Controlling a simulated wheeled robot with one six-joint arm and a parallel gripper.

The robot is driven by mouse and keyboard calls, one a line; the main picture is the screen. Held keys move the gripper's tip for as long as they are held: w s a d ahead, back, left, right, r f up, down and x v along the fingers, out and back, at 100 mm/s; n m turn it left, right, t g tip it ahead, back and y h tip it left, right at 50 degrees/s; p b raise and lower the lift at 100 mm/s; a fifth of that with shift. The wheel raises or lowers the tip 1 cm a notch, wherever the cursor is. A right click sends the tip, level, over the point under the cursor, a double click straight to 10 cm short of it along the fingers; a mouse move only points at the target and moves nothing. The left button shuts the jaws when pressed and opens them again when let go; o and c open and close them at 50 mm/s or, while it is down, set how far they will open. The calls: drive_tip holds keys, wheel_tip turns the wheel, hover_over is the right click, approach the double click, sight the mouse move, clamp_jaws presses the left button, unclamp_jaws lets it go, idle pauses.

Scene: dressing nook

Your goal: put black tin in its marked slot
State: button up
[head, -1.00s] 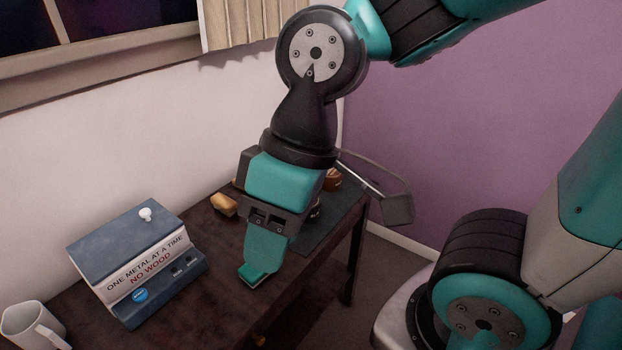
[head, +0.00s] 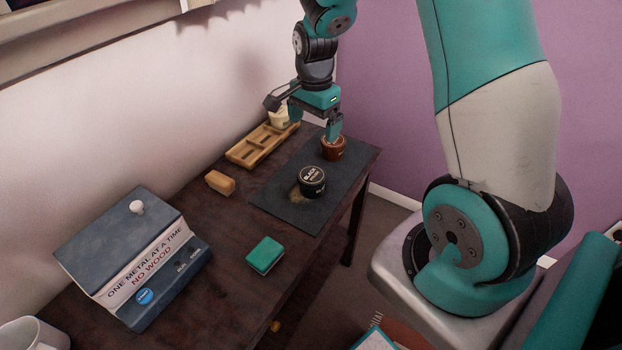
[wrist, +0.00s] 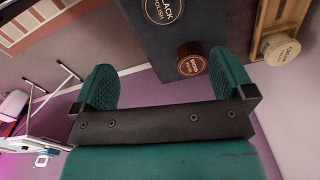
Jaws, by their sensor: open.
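The black tin (head: 312,182), with a labelled black lid, stands on the dark mat (head: 276,203); part of its lid shows at the top of the wrist view (wrist: 163,10). A wooden rack (head: 240,156) with several slots lies behind the mat, against the wall side. A cream-lidded tin (head: 279,117) stands at the rack's far end. My gripper (head: 316,122) is open and empty beyond the black tin, near a brown tin (head: 333,150). In the wrist view the brown tin (wrist: 191,60) appears beyond the open fingers (wrist: 165,80). Slot markings are not legible.
A tan block (head: 220,183) and a green block (head: 265,254) lie on the table. A blue box-like item with lettering (head: 120,235) and a white mug (head: 35,335) stand at the near left. Table between the blocks is clear.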

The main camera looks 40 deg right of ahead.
drive_tip(key=p, duration=0.1)
hover_over(313, 174)
drive_tip(key=f, duration=1.1)
drive_tip(key=shift+s+f, duration=0.25)
drive_tip(key=shift+s, duration=0.05)
drive_tip(key=shift+w+a+f+p, duration=0.15)
drive_tip(key=shift+f+p, duration=0.35)
drive_tip(key=shift+f, duration=1.05)
drive_tip(key=shift+w+d+f+p, duration=0.1)
drive_tip(key=shift+f+p, duration=0.35)
drive_tip(key=shift+f, duration=1.1)
drive_tip(key=c, duration=0.9)
